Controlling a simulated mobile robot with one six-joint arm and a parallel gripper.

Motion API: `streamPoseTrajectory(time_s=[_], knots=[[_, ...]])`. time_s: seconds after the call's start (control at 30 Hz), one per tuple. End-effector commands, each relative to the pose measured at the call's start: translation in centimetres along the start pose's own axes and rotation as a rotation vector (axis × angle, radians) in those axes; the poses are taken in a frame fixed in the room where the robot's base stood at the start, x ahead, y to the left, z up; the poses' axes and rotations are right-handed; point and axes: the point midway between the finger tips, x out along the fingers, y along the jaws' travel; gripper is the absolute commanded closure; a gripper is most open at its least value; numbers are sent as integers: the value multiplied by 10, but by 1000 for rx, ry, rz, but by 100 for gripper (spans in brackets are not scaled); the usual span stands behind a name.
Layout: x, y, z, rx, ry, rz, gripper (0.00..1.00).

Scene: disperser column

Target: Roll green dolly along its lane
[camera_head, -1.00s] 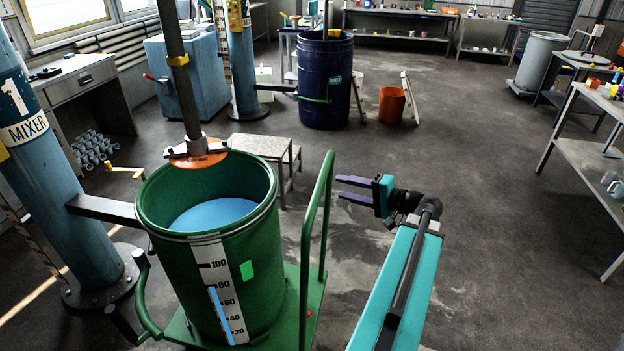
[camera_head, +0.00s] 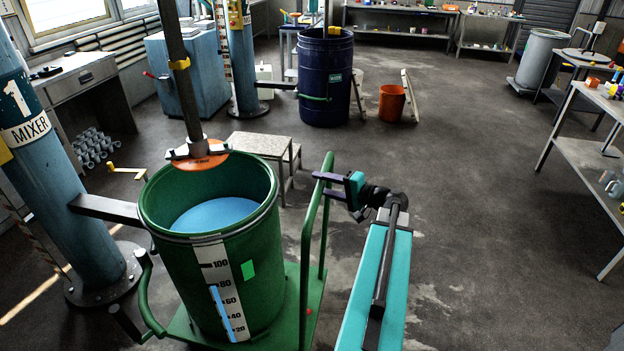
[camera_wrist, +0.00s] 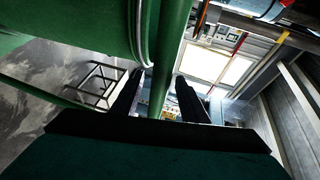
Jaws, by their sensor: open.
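The green dolly (camera_head: 291,318) stands at the front left of the head view, with a tall green push handle (camera_head: 307,235) at its right side. A green drum (camera_head: 262,285) with a white scale strip and blue liquid rests on its deck. My gripper (camera_head: 321,184) is open at the handle's upper part. In the wrist view the green handle bar (camera_wrist: 172,60) runs between the two dark fingers (camera_wrist: 160,85). I cannot tell whether either finger touches it. The dolly's wheels are hidden.
A blue mixer column (camera_head: 95,215) marked 1 stands left, its arm (camera_head: 105,208) reaching the drum. An orange disc (camera_head: 198,160) on a shaft hangs over the drum mouth. A step stool (camera_head: 262,143) stands behind. Open floor (camera_head: 480,220) lies to the right.

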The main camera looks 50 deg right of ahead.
Motion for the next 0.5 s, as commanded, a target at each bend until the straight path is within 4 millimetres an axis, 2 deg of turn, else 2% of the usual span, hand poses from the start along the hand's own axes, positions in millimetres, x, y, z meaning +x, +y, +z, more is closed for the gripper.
streamPoseTrajectory(time_s=[0.3, 0.5], knots=[[38, -1, -1, 0, -1, 0, 60], [46, -1, -1, 0, 2, 0, 60]])
